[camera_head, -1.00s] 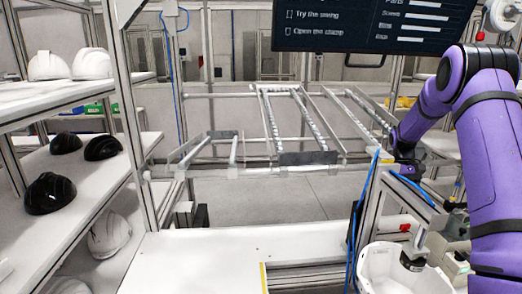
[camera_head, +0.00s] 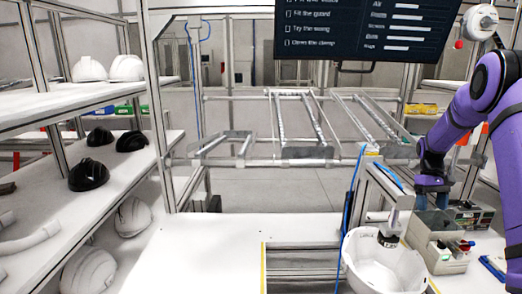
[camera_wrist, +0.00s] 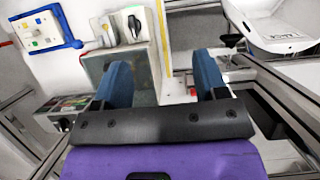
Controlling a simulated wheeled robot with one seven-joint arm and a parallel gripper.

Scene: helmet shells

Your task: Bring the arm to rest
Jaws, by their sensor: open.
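My purple arm (camera_head: 462,125) reaches in from the right edge in the head view. Below and beyond the fingers are the worktop and a grey box (camera_wrist: 143,60). A white helmet shell (camera_head: 382,268) sits upturned at the clamp in the head view. It also shows at the top right of the wrist view (camera_wrist: 275,22), apart from the fingers.
Left shelves (camera_head: 118,178) hold white and black helmets. A roller rack (camera_head: 305,150) stands behind the worktop (camera_head: 205,255), whose left part is clear. A dark screen (camera_head: 365,28) hangs above.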

